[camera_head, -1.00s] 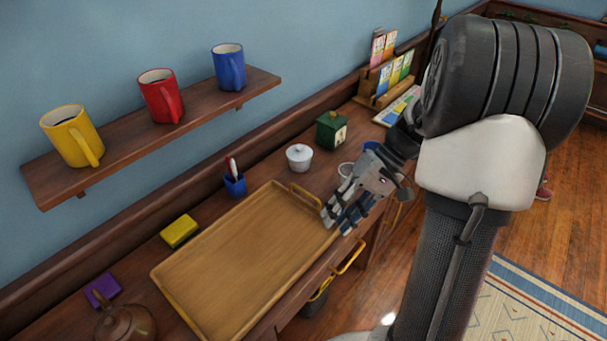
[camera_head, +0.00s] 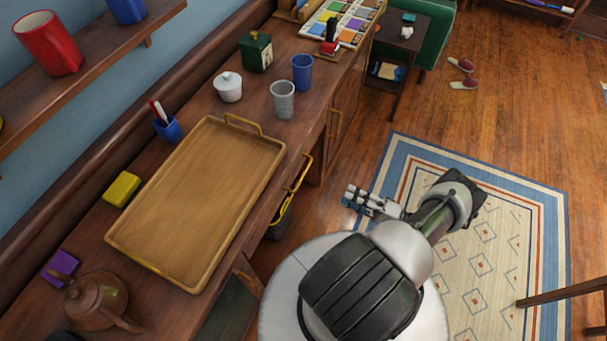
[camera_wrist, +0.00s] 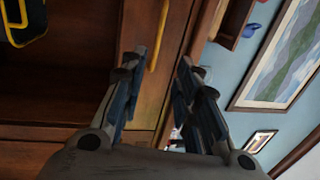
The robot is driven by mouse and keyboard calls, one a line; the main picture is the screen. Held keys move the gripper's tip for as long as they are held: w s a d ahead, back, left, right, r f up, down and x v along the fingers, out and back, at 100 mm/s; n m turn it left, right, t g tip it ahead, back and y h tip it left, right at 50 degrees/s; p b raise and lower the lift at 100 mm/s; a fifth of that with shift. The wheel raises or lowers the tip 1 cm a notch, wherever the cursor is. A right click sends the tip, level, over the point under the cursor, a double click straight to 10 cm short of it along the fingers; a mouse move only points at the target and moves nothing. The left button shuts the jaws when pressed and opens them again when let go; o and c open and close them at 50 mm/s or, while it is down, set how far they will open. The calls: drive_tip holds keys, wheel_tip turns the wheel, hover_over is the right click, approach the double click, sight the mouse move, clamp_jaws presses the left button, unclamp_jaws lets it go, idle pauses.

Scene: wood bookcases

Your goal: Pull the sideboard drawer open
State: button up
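The wooden sideboard (camera_head: 232,280) runs diagonally across the left of the head view. A yellow bar handle (camera_head: 301,174) stands out from its front edge, beside the tray. Another yellow handle (camera_head: 335,123) is farther along the front. No drawer visibly stands out from the front. My gripper (camera_head: 350,198) is over the floor to the right of the nearer handle, apart from it, with its fingers toward the sideboard. In the wrist view my gripper (camera_wrist: 160,62) is open and empty. A yellow handle (camera_wrist: 158,36) on a wood front lies beyond the fingertips; I cannot tell which handle.
A tray (camera_head: 190,268), a grey cup (camera_head: 283,99), a blue cup (camera_head: 302,72) and a teapot (camera_head: 97,300) stand on the sideboard top. A dark bin with a yellow rim (camera_head: 280,218) is beneath.

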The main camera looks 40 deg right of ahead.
approach(303, 174)
drive_tip(key=shift+t+h, duration=0.3)
drive_tip(key=x, duration=0.9)
drive_tip(key=shift+w+a+f+b, duration=0.3)
drive_tip(key=shift+w+f+b, duration=0.05)
drive_tip(key=shift+c, duration=0.5)
clamp_jaws()
